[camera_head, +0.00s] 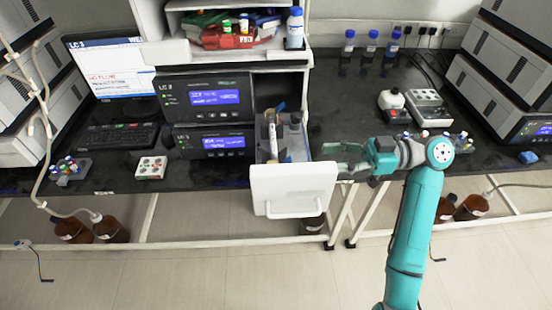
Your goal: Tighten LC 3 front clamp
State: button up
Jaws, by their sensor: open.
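My gripper (335,158) is open and reaches left over the bench, just right of the pulled-out drawer (292,188). It looks empty. Two stacked modules with lit blue screens stand left of the drawer: an upper one (205,98) and a lower one (210,141). Their small labels are hard to read; the upper one seems to begin with LC. A monitor (112,68) at the left shows an LC label and red NO FLOW text. I cannot make out a front clamp. Grey parts and a long pale tool with a yellowish part (278,130) are in the drawer.
The drawer juts past the bench's front edge. A white box with coloured buttons (150,167) and a block with coloured knobs (68,168) lie left. White devices (415,105) and blue-capped bottles (371,42) stand right. Brown bottles (110,229) are on the floor.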

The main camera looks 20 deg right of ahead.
aim_at(290, 161)
jog(key=x, duration=1)
jog(key=shift+a, duration=0.3)
grip_shut()
